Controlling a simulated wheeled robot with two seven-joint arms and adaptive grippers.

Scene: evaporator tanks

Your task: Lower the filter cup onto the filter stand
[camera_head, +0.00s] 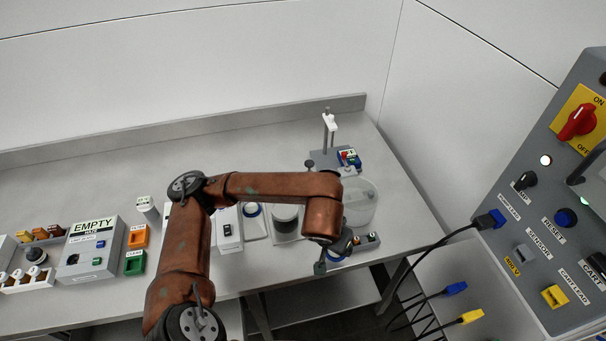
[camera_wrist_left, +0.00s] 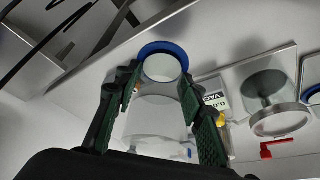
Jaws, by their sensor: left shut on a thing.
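My left gripper (camera_head: 335,258) is at the front right of the bench, beside a clear round vessel (camera_head: 360,203). In the left wrist view its fingers (camera_wrist_left: 158,76) are shut on the filter cup, whose blue rim (camera_wrist_left: 163,46) shows around a pale inside. In the head view a little of the cup's blue and white (camera_head: 337,259) shows under the gripper; the wrist hides the rest. The clear vessel also shows between the fingers in the wrist view (camera_wrist_left: 155,118). I cannot tell for sure which fixture is the filter stand. My right gripper is not in view.
A post with a white clamp (camera_head: 329,123) stands behind the vessel. A small button box (camera_head: 367,240) is close right of the gripper. A control panel (camera_head: 545,200) with cables stands at the right.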

